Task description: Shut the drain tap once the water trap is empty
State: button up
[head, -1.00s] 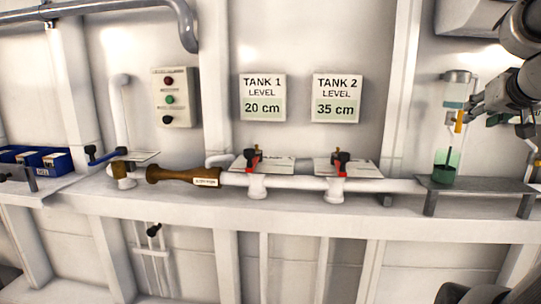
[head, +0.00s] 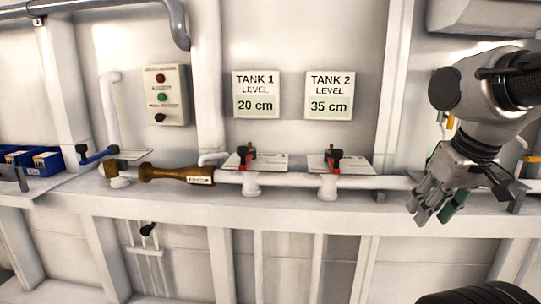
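My gripper (head: 430,212) is at the right of the head view, pointing down in front of the small raised shelf. Its grey fingers show, but whether they are closed on anything is unclear. A green patch (head: 455,205) shows beside the fingers; I cannot tell whether it is the green cup and whether it is held. The water trap is hidden behind my arm, so its water level cannot be read. A small yellow piece (head: 450,122) shows at the arm's left edge, probably the drain tap's handle; its position is not clear.
Two red-handled valves (head: 246,157) (head: 333,160) sit on the white pipe, with a brown fitting (head: 178,174) to their left. Tank signs (head: 256,94) (head: 330,95) read 20 cm and 35 cm. A button box (head: 166,96) and blue bins (head: 42,161) are farther left.

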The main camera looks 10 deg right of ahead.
aim_at(451, 118)
jog(key=z, duration=0.95)
jog(key=k+l, duration=0.05)
